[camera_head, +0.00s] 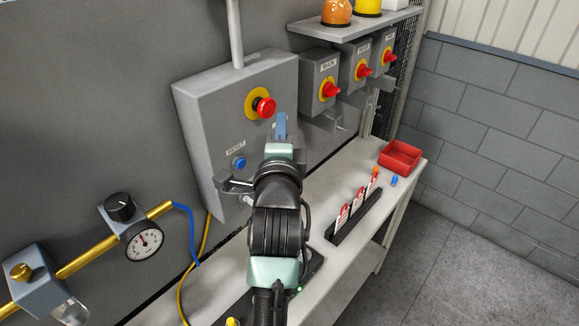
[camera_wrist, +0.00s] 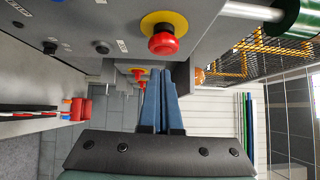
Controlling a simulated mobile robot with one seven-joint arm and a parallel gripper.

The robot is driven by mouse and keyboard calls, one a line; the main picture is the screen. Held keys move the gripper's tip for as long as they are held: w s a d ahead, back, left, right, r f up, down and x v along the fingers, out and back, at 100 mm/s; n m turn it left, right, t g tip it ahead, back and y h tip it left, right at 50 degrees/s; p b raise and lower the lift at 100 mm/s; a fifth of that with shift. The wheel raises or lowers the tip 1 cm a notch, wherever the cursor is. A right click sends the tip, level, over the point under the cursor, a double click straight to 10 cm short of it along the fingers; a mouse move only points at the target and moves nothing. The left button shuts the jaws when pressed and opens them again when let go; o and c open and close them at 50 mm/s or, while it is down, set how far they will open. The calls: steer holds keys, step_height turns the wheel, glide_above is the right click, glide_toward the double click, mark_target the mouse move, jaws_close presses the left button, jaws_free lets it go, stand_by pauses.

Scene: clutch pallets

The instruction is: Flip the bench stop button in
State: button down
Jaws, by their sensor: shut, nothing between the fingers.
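The stop button (camera_head: 265,107) is a red mushroom head on a yellow ring, on the front of a grey box (camera_head: 200,130). It stands out from its ring. In the wrist view the red stop button (camera_wrist: 163,43) is above my gripper's fingertips in the picture, with a gap between. My gripper (camera_head: 280,122) is shut and empty, its blue fingers in front of the box, to the right of and slightly below the button. In the wrist view the fingertips (camera_wrist: 161,72) are together. Nothing hides the button.
A blue reset button (camera_head: 239,162) sits lower on the box. Switches with red handles (camera_head: 330,90) stand to the right. On the bench (camera_head: 215,285) are a rack of red tags (camera_head: 345,215) and a red bin (camera_head: 400,158). A gauge (camera_head: 143,241) is at the left.

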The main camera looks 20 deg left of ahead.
steer(key=b+v, duration=0.3)
steer(key=v, duration=0.7)
steer(key=shift+d, duration=0.45)
steer(key=shift+s+d, duration=0.15)
steer(key=shift+s, duration=0.1)
steer(key=s+d+r+n+t+h, duration=0.2)
steer(key=s+d+r+n+t, duration=0.1)
steer(key=r, duration=0.6)
steer(key=s+d+r+n+t+h+b, duration=0.1)
steer(key=s+d+r+n+t, duration=0.3)
steer(key=r, duration=0.6)
steer(key=s+d+r+n+t+h, duration=0.3)
steer(key=s+d+r+n, duration=0.1)
steer(key=d+r+n, duration=0.3)
step_height(320, 180, up, 3)
steer(key=shift+d+r+h+b, duration=0.1)
steer(key=shift+d+h+b, duration=0.25)
steer(key=shift+d, duration=0.7)
